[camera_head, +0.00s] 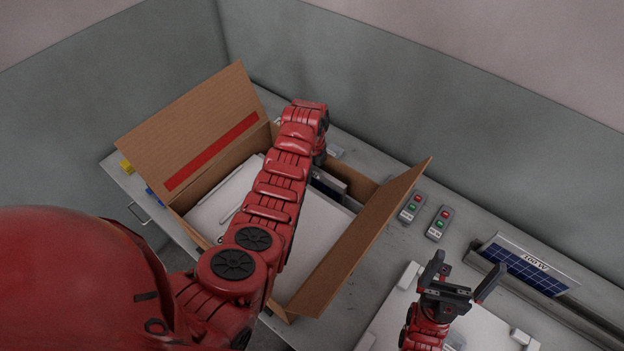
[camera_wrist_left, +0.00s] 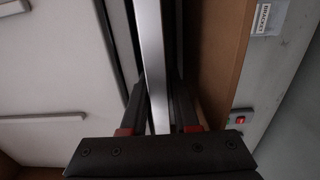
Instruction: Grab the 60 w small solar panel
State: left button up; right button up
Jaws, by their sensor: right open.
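A small solar panel (camera_head: 328,184) with a pale frame stands on edge in the open cardboard box (camera_head: 212,155). Its wattage label is not readable. My left arm reaches over the box from the left, and its wrist hides most of the left gripper in the head view. In the left wrist view, the left gripper's fingers (camera_wrist_left: 158,100) lie close on both sides of a silver frame edge (camera_wrist_left: 152,45) and appear shut on it. My right gripper (camera_head: 459,277) is open and empty at the lower right.
Inside the box is a large white panel (camera_head: 206,208). Two small switch boxes with red and green buttons (camera_head: 411,207) (camera_head: 438,223) sit on the grey table right of the box. The box's raised right flap (camera_head: 358,240) stands between my two grippers. A wall (camera_head: 440,110) closes the back.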

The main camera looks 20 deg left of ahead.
pick_arm(q)
grip_shut()
dwell(1.4)
